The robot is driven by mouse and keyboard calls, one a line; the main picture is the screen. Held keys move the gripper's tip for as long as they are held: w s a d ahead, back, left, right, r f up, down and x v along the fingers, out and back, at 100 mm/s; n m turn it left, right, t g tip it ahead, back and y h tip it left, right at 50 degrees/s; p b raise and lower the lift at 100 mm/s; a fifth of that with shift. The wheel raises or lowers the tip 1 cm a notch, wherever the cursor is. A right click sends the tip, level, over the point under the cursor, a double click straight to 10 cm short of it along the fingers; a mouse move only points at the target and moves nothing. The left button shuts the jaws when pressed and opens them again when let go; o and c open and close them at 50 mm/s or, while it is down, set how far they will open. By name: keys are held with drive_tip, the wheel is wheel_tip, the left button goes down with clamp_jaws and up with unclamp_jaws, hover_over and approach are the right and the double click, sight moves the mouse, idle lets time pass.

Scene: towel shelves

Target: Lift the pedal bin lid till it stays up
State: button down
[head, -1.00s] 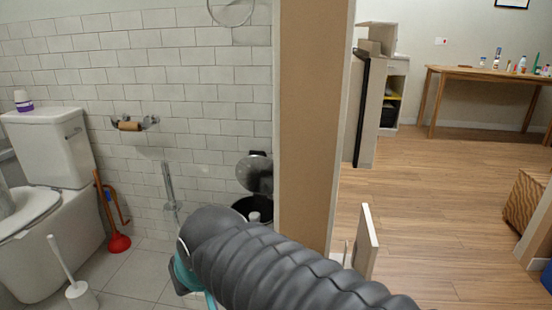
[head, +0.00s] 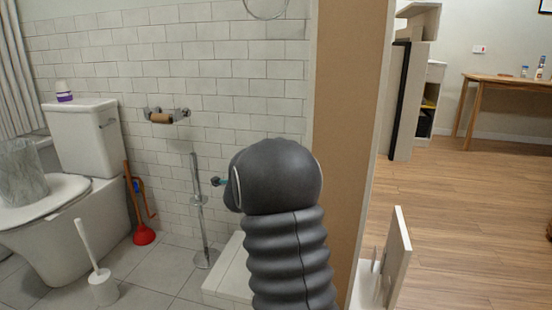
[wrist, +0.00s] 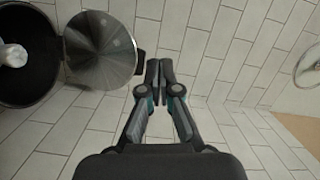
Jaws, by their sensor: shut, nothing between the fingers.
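The pedal bin (wrist: 22,92) is at the upper left of the wrist view, its dark round mouth open with something white inside. In the head view my arm hides the bin and lid, and only a little of the gripper shows left of the arm.
A brown wall end (head: 350,150) stands close right of my arm. A toilet (head: 85,200), red plunger (head: 143,236), toilet brush (head: 102,285) and metal stand (head: 200,225) are at left. A low white block (head: 228,270) is beside my arm.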

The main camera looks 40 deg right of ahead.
drive_tip(key=d+f+m+g+h, duration=0.2)
drive_tip(key=d+f+m+h, duration=0.35)
drive_tip(key=d, duration=0.35)
drive_tip(key=f+x, duration=0.1)
drive_tip(key=x, duration=1.2)
drive_tip(key=shift+w+d+y, duration=0.25)
drive_tip(key=shift+y, duration=0.1)
drive_tip(key=shift+r, duration=0.1)
